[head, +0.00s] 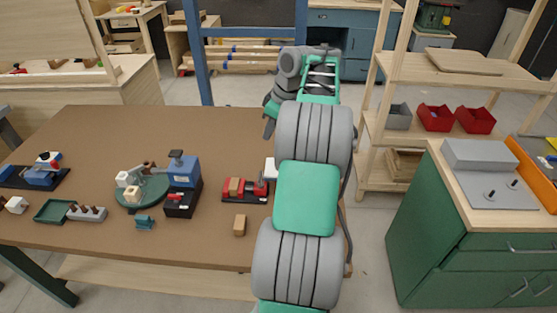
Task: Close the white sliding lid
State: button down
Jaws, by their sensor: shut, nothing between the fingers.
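A small white piece (270,167) shows on the brown table, just left of my arm in the head view. My arm covers the rest of it, so I cannot tell whether it is the white sliding lid or how far a lid stands open. My grey and green arm rises through the middle of the view and bends down at its far end over the table. The fingers of my gripper are hidden behind my own arm, so their contact with anything does not show.
On the brown table (190,125) stand a red vise-like tool (248,190), a wooden block (239,225), a blue machine (184,170), a round green plate (150,193) and a green tray (54,211). The table's back left is clear. A wooden shelf (440,68) stands right.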

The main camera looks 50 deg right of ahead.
jog(key=s+d, duration=0.1)
jog(key=d, duration=0.1)
jog(key=b, duration=0.2)
send_over(268, 163)
notch_tip(268, 163, down, 9)
jog(key=shift+a+f, duration=0.1)
jog(key=shift+f, duration=0.05)
jog(key=s, duration=0.1)
jog(key=s+d, duration=0.1)
jog(key=s, duration=0.1)
jog(key=shift+d+f, duration=0.15)
jog(key=shift+f, duration=0.15)
jog(key=shift+s+d, duration=0.1)
jog(key=shift+s, duration=0.15)
jog(key=s+d+p, duration=0.2)
jog(key=s+d, duration=0.4)
jog(key=s, duration=0.2)
jog(key=shift+s+d, duration=0.3)
jog(key=shift+d, duration=0.1)
jog(key=shift+w, duration=0.1)
